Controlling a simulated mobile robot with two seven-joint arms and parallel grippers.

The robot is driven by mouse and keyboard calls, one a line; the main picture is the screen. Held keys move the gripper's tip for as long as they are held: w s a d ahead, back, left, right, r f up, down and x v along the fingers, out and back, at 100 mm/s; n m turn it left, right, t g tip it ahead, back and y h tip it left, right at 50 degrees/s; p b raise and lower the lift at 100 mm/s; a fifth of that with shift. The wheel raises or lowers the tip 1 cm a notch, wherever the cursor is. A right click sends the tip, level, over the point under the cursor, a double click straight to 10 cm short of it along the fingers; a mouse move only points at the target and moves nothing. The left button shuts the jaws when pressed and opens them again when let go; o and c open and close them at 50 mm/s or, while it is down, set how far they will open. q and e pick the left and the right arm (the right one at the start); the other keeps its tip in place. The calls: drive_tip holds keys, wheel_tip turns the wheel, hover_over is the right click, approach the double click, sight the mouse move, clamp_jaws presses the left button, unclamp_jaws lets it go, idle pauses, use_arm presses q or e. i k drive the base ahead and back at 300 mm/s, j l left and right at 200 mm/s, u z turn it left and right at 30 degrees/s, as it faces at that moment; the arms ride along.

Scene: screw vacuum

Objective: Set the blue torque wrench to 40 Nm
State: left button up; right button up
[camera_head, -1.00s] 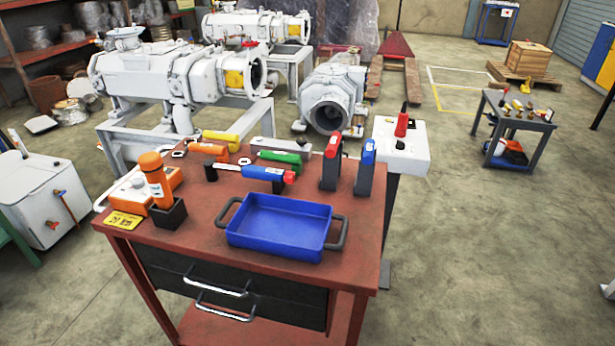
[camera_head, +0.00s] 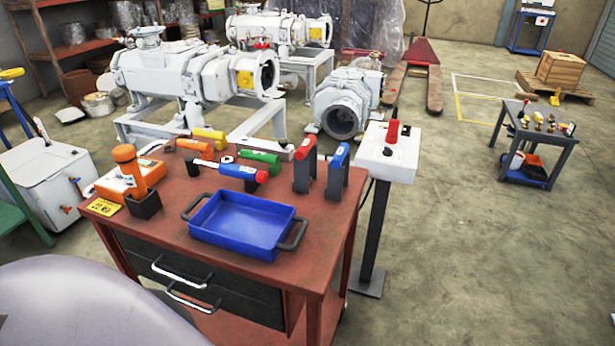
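The blue torque wrench (camera_head: 239,171) lies on the red-topped workbench (camera_head: 330,225), behind the blue tray. It has a blue handle with a red end, and its dark head points left. A green-handled tool (camera_head: 259,157), a yellow-handled tool (camera_head: 208,135) and an orange-handled tool (camera_head: 194,145) lie behind it. The wrench's scale is too small to read. A smooth pale rounded surface at the lower left looks like part of my own body.
The empty blue tray (camera_head: 240,222) sits at the bench front. A red upright tool (camera_head: 304,166) and a blue upright tool (camera_head: 338,168) stand at right. An orange device (camera_head: 130,180) and an orange bottle-shaped item (camera_head: 128,160) are at left. A grey control post (camera_head: 390,152) stands beside the bench.

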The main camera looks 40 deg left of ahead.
sight(261, 176)
drive_tip(key=i+l+z, duration=0.2)
drive_tip(key=l+z, duration=0.15)
drive_tip(key=i+l+z, duration=0.25)
drive_tip(key=z, duration=0.15)
drive_tip(key=i+l+u, duration=0.2)
drive_tip(key=i, duration=0.25)
drive_tip(key=i+l+u, duration=0.25)
drive_tip(key=i, duration=0.2)
drive_tip(key=i+u, duration=0.15)
drive_tip(key=u, duration=0.25)
drive_tip(key=i+u, duration=0.1)
drive_tip(key=u, duration=0.3)
drive_tip(key=i+u, duration=0.15)
drive_tip(key=u, duration=0.25)
drive_tip(key=i+u, duration=0.1)
drive_tip(key=u, duration=0.75)
drive_tip(key=i+l+u, duration=0.15)
drive_tip(key=u, duration=0.25)
